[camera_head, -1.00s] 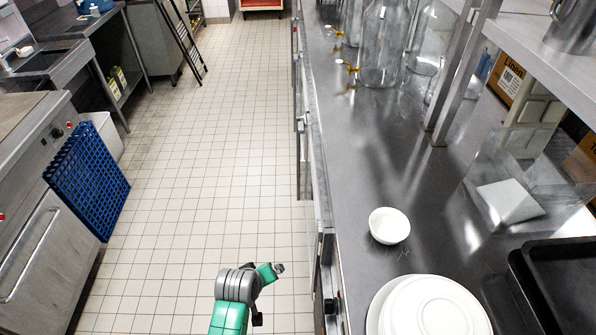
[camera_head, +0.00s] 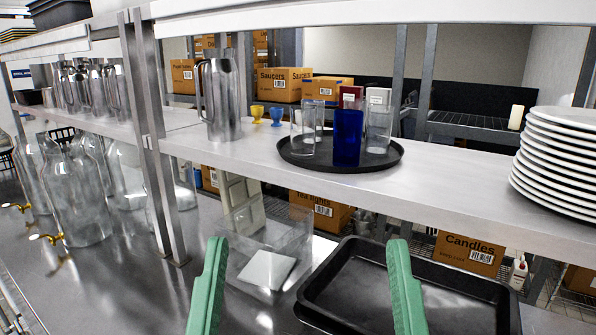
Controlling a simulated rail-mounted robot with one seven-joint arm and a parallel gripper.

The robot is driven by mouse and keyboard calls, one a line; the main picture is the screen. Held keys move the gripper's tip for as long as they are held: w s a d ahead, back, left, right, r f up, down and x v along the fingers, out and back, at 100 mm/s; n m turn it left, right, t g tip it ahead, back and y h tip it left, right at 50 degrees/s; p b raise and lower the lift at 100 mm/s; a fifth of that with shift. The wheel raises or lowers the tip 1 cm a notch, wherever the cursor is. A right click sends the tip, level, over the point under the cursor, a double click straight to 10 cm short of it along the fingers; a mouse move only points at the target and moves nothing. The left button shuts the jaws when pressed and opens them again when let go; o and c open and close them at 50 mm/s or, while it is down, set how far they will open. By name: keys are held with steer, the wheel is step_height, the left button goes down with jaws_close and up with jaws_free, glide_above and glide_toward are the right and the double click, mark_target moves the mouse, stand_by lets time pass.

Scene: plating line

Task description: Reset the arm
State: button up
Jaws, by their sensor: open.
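My gripper (camera_head: 306,290) shows at the bottom of the head view as two green fingers set wide apart. It is open, with nothing held between the fingers. The fingers stand in front of the lower steel counter (camera_head: 115,285), with a clear container holding a white item (camera_head: 267,270) and a black tray seen behind and between them. The rest of my arm is out of view.
A steel shelf (camera_head: 235,155) crosses above the counter on upright posts (camera_head: 150,130). It holds a metal pitcher (camera_head: 220,100), a round black tray (camera_head: 385,158) with glasses and a stack of white plates (camera_head: 560,160). Glass jugs (camera_head: 72,200) and a black baking tray (camera_head: 480,290) stand below.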

step_height(320, 180, up, 32)
steer(key=p, duration=2.8)
step_height(320, 180, down, 56)
steer(key=b, duration=5.5)
steer(key=shift+w+r+b, duration=0.15)
steer(key=shift+w+b, duration=0.05)
steer(key=shift+b, duration=0.15)
steer(key=shift+r, duration=0.1)
